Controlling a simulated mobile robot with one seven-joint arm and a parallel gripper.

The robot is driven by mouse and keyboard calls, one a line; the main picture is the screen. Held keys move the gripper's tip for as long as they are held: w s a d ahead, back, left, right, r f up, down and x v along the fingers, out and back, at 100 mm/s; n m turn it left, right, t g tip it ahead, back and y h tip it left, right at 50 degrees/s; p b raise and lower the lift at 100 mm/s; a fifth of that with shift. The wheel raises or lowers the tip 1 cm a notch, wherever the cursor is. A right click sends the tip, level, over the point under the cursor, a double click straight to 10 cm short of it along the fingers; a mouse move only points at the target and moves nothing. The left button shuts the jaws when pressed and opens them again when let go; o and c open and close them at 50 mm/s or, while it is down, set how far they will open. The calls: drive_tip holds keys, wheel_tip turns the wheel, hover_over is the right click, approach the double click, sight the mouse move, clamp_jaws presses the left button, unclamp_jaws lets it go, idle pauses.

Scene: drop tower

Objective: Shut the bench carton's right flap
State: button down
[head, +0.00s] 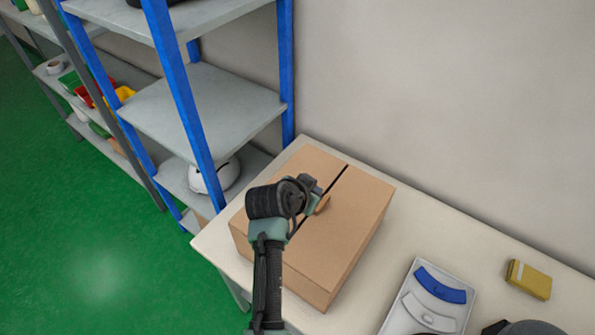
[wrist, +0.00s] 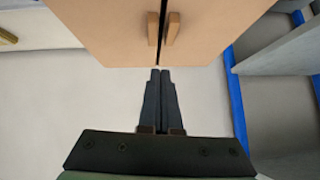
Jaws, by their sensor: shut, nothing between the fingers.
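The brown cardboard carton (head: 335,255) stands on the pale bench (head: 405,232). Both top flaps, the left (head: 305,166) and the right (head: 362,198), look about level, with a narrow dark gap between them. In the wrist view each flap carries a small tab beside the gap, one on the left (wrist: 153,28) and one on the right (wrist: 172,28). My gripper (head: 311,186) is over the carton's top near the gap. Its fingers (wrist: 160,72) are shut and empty, appearing just beyond the carton's edge in the wrist view. Contact with the flaps cannot be told.
A blue-and-grey shelf rack (head: 200,110) stands close left of the bench, with a white helmet-like object (head: 213,176) on a lower shelf. A grey tray with blue and white pieces (head: 402,312) and a yellow box (head: 528,280) lie right of the carton. A wall runs behind.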

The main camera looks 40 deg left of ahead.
drive_tip(key=b+v, duration=0.1)
drive_tip(key=v, duration=0.6)
drive_tip(key=shift+r, duration=0.2)
drive_tip(key=shift+a, duration=0.1)
drive_tip(key=w+d+r+t+y, duration=0.1)
drive_tip(key=w+d+r+t, duration=0.2)
drive_tip(key=r, duration=0.7)
drive_tip(key=w+d+r+t+b, duration=0.1)
drive_tip(key=d+r+t, duration=0.3)
drive_tip(key=r, duration=0.6)
drive_tip(key=w+d+r+t+y, duration=0.1)
drive_tip(key=w+d+r+t, duration=0.3)
drive_tip(key=r, duration=0.7)
drive_tip(key=s+d+r+t+h, duration=0.1)
drive_tip(key=s+d+r+t, duration=0.2)
drive_tip(key=s+d+r, duration=0.3)
drive_tip(key=s+d+r+t+h+b, duration=0.1)
drive_tip(key=s+d+r+t, duration=0.3)
drive_tip(key=r, duration=1)
drive_tip(key=s+d+h, duration=0.1)
drive_tip(key=s+d, duration=0.2)
drive_tip(key=s, duration=0.2)
drive_tip(key=shift+s+r, duration=0.25)
drive_tip(key=shift+s, duration=0.05)
